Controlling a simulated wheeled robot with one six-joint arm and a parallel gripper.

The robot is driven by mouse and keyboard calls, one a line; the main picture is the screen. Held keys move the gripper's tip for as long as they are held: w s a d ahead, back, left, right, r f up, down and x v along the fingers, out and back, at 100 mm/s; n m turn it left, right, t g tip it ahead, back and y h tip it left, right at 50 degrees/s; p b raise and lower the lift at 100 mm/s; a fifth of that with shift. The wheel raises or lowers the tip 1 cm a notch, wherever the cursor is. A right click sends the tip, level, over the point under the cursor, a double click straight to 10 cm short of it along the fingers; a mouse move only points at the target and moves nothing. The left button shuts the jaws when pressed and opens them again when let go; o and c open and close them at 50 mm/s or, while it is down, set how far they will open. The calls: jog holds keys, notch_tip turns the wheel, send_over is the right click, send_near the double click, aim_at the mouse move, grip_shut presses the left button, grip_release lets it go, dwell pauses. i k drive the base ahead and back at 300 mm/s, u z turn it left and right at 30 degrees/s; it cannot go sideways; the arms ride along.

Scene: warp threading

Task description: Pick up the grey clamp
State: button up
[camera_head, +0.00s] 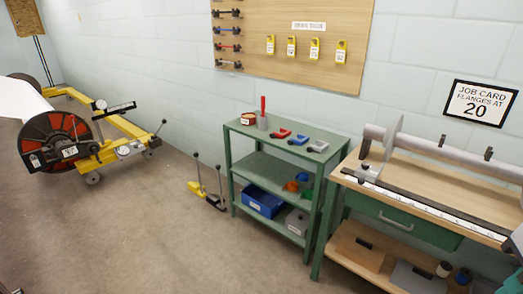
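A small grey clamp-like piece (318,146) lies at the right end of the top shelf of the green shelf unit (241,128). A blue one (298,140) lies to its left, and a red one (280,134) lies further left. They are small in this view, so their fine shape cannot be told. My gripper is not in view.
A grey cup with a red-handled tool (263,121) and a reddish tin (248,118) share the top shelf. A workbench (455,197) stands close at the right. Yellow-based levers (197,187) stand on the floor at left. Open floor (150,235) lies in front.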

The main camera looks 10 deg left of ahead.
aim_at(325, 145)
jog(key=u, duration=1.6)
jog(key=i, duration=3.55)
jog(key=z, duration=4.15)
